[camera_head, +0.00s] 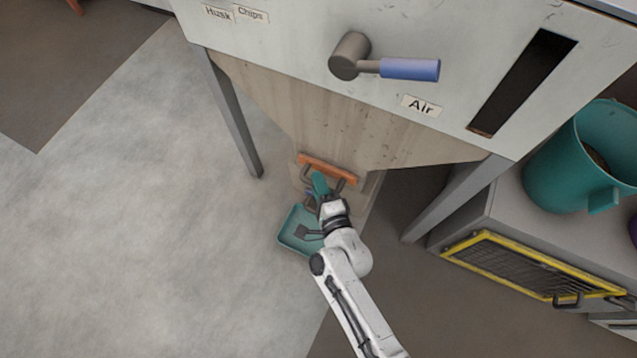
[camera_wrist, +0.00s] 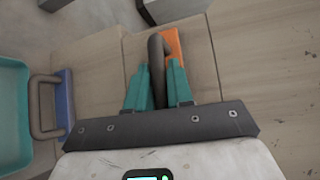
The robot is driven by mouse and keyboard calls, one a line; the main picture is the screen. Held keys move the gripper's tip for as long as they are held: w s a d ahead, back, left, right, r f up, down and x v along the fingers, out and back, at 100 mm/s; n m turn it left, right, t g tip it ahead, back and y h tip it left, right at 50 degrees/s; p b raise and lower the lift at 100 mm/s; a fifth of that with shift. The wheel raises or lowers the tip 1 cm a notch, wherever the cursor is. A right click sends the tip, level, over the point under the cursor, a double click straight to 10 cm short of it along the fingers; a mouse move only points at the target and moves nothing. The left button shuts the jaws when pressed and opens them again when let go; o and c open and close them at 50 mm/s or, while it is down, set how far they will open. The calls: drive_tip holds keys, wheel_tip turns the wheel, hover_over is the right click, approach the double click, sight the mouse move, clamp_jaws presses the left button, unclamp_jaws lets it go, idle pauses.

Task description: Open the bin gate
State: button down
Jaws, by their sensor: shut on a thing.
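The bin gate is at the bottom of the beige hopper (camera_head: 300,105), with an orange front plate (camera_head: 327,168) and a dark handle. In the wrist view the orange plate (camera_wrist: 174,47) stands beyond my fingers, and the dark handle (camera_wrist: 155,50) runs down between them. My gripper (camera_head: 320,184) has teal fingers and is shut on this dark handle; the fingers also show in the wrist view (camera_wrist: 157,88). The lower end of the handle is hidden between the fingers.
A blue plate (camera_wrist: 65,105) with its own dark handle (camera_wrist: 40,105) is left of my fingers. A teal tray (camera_head: 290,238) lies below my gripper. A grey pivot with a blue lever (camera_head: 408,69) is above, over an "Air" label. Right are a teal bucket (camera_head: 570,175) and yellow-framed mesh (camera_head: 525,263).

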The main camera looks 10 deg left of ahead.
drive_tip(key=s+a+p, duration=0.2)
drive_tip(key=s+a, duration=0.1)
drive_tip(key=s, duration=0.5)
drive_tip(key=shift+s+p, duration=0.15)
drive_tip(key=shift+p, duration=0.15)
drive_tip(key=c, duration=1.1)
unclamp_jaws()
drive_tip(key=p+v, duration=0.1)
drive_tip(key=v, duration=0.9)
drive_tip(key=shift+s+p, duration=0.3)
drive_tip(key=shift+d, duration=0.15)
